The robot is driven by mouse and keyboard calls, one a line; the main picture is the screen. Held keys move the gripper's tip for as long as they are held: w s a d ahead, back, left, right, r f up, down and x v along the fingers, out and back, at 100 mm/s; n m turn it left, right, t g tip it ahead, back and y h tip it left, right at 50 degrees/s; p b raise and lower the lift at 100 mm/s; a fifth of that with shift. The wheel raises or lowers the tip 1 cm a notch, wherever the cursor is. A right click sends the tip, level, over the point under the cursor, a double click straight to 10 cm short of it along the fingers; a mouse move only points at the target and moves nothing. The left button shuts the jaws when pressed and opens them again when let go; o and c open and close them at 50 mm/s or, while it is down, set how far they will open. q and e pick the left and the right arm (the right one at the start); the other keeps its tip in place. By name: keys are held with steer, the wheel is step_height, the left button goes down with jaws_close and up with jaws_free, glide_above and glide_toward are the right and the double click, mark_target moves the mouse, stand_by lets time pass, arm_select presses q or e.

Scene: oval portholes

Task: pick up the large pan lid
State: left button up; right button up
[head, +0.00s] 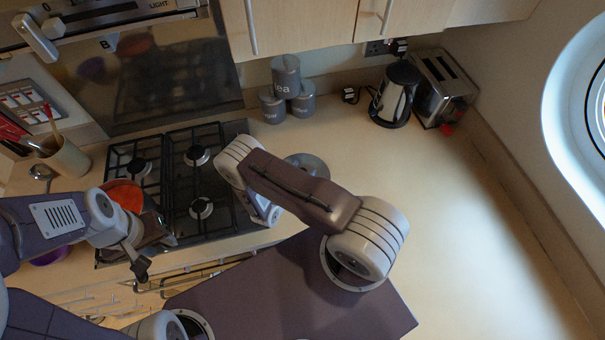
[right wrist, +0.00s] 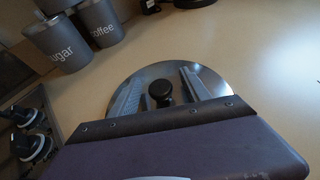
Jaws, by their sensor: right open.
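The large pan lid (right wrist: 148,74) is a round, shiny metal lid with a black knob (right wrist: 160,92), lying flat on the worktop. In the head view the lid (head: 314,162) shows only partly behind my right arm. In the right wrist view my right gripper (right wrist: 160,88) is open, its two fingers over the lid, one on each side of the knob. I cannot tell whether they touch it. The right fingertips are hidden in the head view. My left gripper (head: 139,263) is in front of the hob, away from the lid; its opening is unclear.
The gas hob (head: 185,165) is left of the lid, with a red pan (head: 124,194) on it. Grey canisters (head: 287,80) stand behind the lid. A kettle (head: 395,93) and toaster (head: 444,85) are at the back right. The worktop (head: 450,220) on the right is clear.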

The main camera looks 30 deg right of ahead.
steer(key=shift+a, duration=0.1)
jaws_close()
steer(key=shift+r, duration=0.5)
steer(key=r, duration=0.1)
steer(key=r+b, duration=0.1)
steer(key=s+r, duration=0.1)
steer(key=shift+a+r+b, duration=0.25)
steer(key=shift+r+b, duration=0.05)
steer(key=shift+b, duration=0.05)
steer(key=s+a+r+b, duration=0.2)
steer(key=s+a+r, duration=0.2)
steer(key=s, duration=0.6)
step_height(320, 180, up, 2)
steer(key=shift+r, duration=0.25)
